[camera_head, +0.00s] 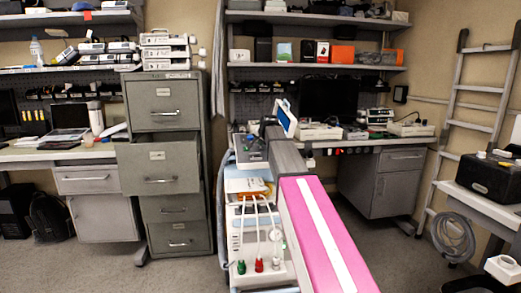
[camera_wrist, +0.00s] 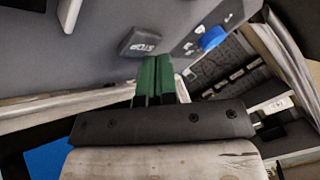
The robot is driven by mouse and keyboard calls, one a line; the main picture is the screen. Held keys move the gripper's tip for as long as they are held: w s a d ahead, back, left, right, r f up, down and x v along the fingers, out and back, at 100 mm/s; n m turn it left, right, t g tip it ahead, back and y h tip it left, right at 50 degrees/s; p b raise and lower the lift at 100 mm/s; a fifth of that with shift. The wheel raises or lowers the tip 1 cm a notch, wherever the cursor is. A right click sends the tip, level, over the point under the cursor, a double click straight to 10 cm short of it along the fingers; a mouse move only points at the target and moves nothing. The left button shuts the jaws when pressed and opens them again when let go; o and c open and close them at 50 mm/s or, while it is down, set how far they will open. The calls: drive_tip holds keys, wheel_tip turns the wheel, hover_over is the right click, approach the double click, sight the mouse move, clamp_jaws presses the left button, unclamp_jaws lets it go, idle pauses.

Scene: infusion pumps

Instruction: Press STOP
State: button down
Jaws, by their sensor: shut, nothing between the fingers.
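In the wrist view, a grey device panel fills the upper left. It carries a dark button (camera_wrist: 143,41) with a light marking that appears upside down and looks like STOP. In the head view my arm hides the gripper, and the button cannot be made out.
A grey filing cabinet (camera_head: 166,105) stands left with a drawer pulled out. A workbench (camera_head: 365,143) lies behind; a ladder (camera_head: 472,125) leans at right.

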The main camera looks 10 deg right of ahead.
sight(262, 149)
drive_tip(key=shift+f, duration=0.35)
idle(0.7)
idle(0.4)
drive_tip(key=shift+s+r, duration=0.1)
drive_tip(key=shift+r, duration=0.7)
drive_tip(key=shift+s+r, duration=0.25)
drive_tip(key=shift+r, duration=1)
drive_tip(key=shift+s+r, duration=0.2)
drive_tip(key=shift+r, duration=1)
drive_tip(key=shift+s, duration=0.1)
